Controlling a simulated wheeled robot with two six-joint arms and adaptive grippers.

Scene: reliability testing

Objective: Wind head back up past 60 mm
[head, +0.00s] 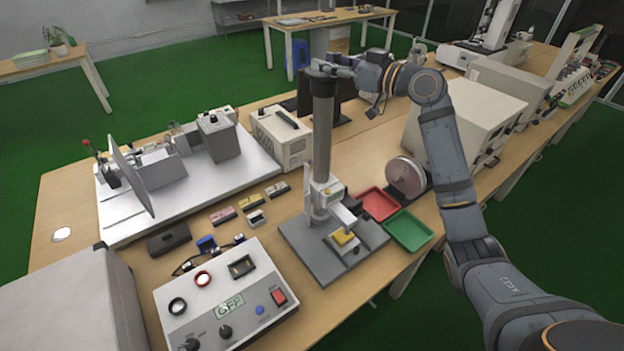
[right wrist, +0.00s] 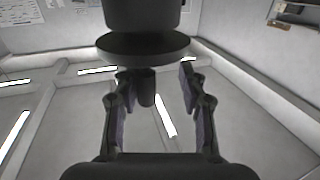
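The test stand has a tall dark grey column (head: 322,140) on a grey base plate (head: 305,252). Its white head (head: 324,194) sits low on the column, just above a yellow block (head: 343,237). I cannot read a height scale. My right gripper (head: 328,68) is at the column's top, by the dark top cap (head: 321,88). In the right wrist view, a dark round wheel (right wrist: 145,47) carries a short cylindrical knob (right wrist: 147,88). The right gripper (right wrist: 155,88) has its fingers apart on either side of the knob, with visible gaps. My left gripper is out of view.
Red (head: 378,204) and green (head: 408,231) trays sit right of the base. A control box (head: 222,300) with a display reading OFF stands in front. A reel (head: 405,177) and a large beige cabinet (head: 465,115) stand at right. Small coloured parts lie left of the stand.

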